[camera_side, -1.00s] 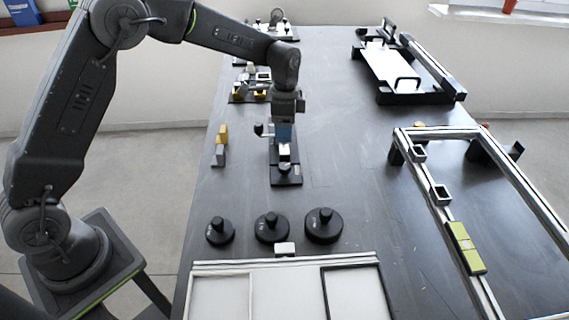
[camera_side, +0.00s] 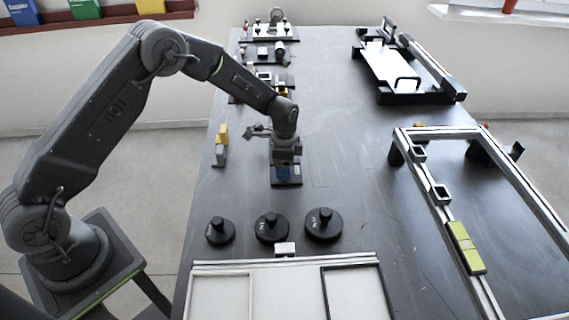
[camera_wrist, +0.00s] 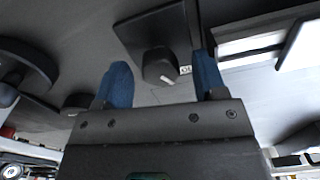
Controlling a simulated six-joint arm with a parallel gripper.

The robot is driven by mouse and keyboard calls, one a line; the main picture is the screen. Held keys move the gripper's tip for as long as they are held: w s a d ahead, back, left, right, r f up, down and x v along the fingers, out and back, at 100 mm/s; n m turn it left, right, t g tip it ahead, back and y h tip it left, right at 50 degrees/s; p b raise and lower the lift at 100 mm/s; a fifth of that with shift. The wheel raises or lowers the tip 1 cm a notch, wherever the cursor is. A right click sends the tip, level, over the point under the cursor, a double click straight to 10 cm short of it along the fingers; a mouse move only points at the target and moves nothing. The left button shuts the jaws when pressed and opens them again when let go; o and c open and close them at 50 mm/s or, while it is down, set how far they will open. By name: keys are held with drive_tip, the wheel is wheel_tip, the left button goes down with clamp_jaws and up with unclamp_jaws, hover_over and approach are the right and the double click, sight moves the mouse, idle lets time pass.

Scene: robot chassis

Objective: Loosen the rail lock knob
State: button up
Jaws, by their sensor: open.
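In the wrist view a dark knob (camera_wrist: 158,65) stands on a black plate (camera_wrist: 165,25). A small white label beside it is only partly readable. My gripper (camera_wrist: 161,63) is open, with its two blue fingers apart, one on each side of the knob in the picture. I see no clear contact. In the side view my gripper (camera_side: 285,172) is low over the small black base plate (camera_side: 287,184) near the middle of the table. The arm and fingers hide the knob there.
Three round black weights (camera_side: 271,227) stand in front of my gripper, near a white-framed tray (camera_side: 285,262). Yellow and grey blocks (camera_side: 221,145) are to the left. A rail frame with a green carriage (camera_side: 466,248) is at the right. Table between is clear.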

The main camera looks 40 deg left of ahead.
drive_tip(key=shift+c, duration=0.2)
drive_tip(key=c, duration=0.9)
